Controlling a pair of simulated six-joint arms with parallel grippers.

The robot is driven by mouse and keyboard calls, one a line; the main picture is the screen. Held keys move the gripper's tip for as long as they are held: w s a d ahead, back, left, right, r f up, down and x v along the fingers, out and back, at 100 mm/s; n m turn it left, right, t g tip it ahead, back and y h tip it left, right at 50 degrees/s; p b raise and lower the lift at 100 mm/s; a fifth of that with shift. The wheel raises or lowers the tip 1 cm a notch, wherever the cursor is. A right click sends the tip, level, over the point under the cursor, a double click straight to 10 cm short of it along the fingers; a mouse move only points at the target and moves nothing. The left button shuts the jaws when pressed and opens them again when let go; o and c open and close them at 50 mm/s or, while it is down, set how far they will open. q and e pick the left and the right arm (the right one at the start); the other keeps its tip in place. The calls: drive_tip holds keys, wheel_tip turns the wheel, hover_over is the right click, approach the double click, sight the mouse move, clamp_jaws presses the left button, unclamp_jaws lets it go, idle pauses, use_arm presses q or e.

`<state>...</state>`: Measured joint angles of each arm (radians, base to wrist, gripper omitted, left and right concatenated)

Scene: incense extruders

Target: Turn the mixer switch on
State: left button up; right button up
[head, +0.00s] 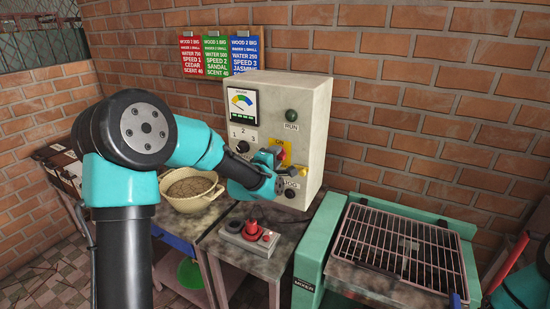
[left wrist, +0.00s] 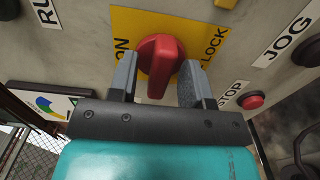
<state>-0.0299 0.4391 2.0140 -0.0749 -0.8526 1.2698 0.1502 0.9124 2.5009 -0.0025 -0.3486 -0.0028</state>
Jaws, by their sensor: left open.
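The control box (head: 310,110) is a pale panel on the bench by the brick wall. Its red rotary switch (left wrist: 158,62) sits on a yellow plate (left wrist: 126,22) lettered ON, with a partly covered word ending in LOCK. The switch also shows in the head view (head: 281,153), partly covered by my gripper. My left gripper (left wrist: 157,72) is open, with one finger on each side of the red knob. I cannot tell whether the fingers touch it. The machine labelled MIXER (head: 310,262) stands at the right with a grille on top. My right gripper is out of view.
A red STOP button (left wrist: 252,100) and a dark JOG knob (left wrist: 306,50) are close to my left gripper. A bowl of brown material (head: 190,205) and a small box with a red knob (head: 250,236) stand below. Three coloured recipe cards (head: 217,56) hang behind.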

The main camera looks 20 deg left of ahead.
use_arm(q)
drive_tip(key=shift+c, duration=0.2)
clamp_jaws()
drive_tip(key=shift+m, duration=0.4)
drive_tip(key=m, duration=0.8)
drive_tip(key=shift+m, duration=0.3)
drive_tip(key=m, duration=0.8)
drive_tip(key=shift+m, duration=0.3)
